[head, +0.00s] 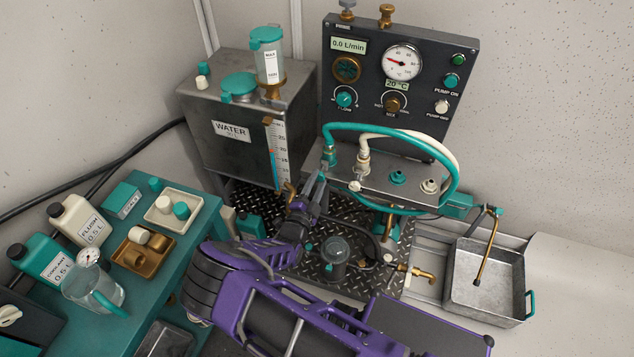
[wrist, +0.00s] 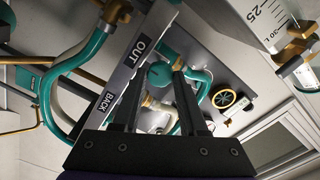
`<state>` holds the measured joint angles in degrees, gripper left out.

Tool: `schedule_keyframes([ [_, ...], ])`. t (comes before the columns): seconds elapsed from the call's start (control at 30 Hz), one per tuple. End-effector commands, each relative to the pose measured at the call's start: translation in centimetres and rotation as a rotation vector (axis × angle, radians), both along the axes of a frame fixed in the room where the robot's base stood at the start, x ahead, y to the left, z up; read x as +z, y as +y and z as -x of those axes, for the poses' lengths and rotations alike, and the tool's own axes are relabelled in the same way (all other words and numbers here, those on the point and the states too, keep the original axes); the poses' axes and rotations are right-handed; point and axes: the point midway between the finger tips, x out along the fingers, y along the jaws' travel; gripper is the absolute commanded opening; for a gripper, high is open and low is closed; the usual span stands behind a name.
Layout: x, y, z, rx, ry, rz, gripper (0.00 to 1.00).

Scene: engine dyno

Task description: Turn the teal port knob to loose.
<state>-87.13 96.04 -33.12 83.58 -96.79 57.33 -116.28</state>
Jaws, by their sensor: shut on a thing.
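The teal port knob (wrist: 158,74) shows as a round teal disc in the wrist view, beside the OUT label on the manifold's front face. My gripper (head: 320,182) reaches up to the left end of the steel manifold (head: 378,182) in the head view. Its two black fingers stand on either side of the teal knob and are shut on it. In the head view the fingers hide the knob, and I cannot read its turn position. A cream knob (head: 355,186) sits to the right on the same face.
Teal and cream hoses (head: 392,127) arch over the manifold close to my gripper. The water tank (head: 245,120) stands at the left and the gauge panel (head: 400,75) behind. A metal sink (head: 490,285) is at the right. A teal bench (head: 190,235) with bottles stands at the left.

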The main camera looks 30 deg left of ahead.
Motion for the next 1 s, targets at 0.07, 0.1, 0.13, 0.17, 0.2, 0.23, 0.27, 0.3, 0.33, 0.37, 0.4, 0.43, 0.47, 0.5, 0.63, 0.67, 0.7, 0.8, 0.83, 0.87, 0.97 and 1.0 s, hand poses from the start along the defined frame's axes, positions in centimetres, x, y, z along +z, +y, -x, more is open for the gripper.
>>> schedule_keyframes([
  [0.07,-0.1,0.0,0.0,0.0,0.001,0.006,0.0],
  [0.1,-0.1,0.0,0.0,0.0,0.001,0.007,0.0],
  [0.13,-0.1,0.0,0.0,0.0,0.001,0.007,0.0],
  [0.17,-0.1,0.0,0.0,0.0,0.001,0.007,0.0],
  [0.2,-0.1,0.0,0.0,0.0,0.001,0.007,0.0],
  [0.23,-0.1,0.0,0.0,0.0,0.001,0.007,0.0],
  [0.27,-0.1,0.0,0.0,0.0,0.001,0.007,0.0],
  [0.3,-0.1,0.0,0.0,0.0,0.001,0.007,0.0],
  [0.33,-0.1,0.0,0.0,0.0,0.001,0.007,0.0],
  [0.37,-0.1,0.0,0.0,0.0,0.001,0.007,0.0],
  [0.4,-0.1,0.0,0.0,0.0,0.001,0.007,0.46],
  [0.43,-0.1,0.0,0.0,0.0,0.001,0.006,0.51],
  [0.47,-0.1,0.0,0.0,0.0,0.001,0.006,0.56],
  [0.5,-0.1,0.0,0.0,0.0,0.001,0.006,0.64],
  [0.63,0.0,0.0,0.0,0.001,0.0,0.005,0.71],
  [0.67,0.0,0.0,0.0,0.001,0.0,0.005,0.71],
  [0.7,0.0,0.0,0.0,0.001,0.0,0.005,0.71],
  [0.8,0.0,0.0,0.0,0.0,-0.001,0.005,0.71],
  [0.83,0.0,0.0,0.1,0.001,0.0,0.004,0.71],
  [0.87,0.0,0.0,0.1,0.001,0.0,0.004,0.71],
  [0.97,0.0,-0.1,0.9,0.001,0.0,0.005,0.71],
  [1.0,0.1,-0.1,1.4,0.001,0.0,0.005,0.71],
])
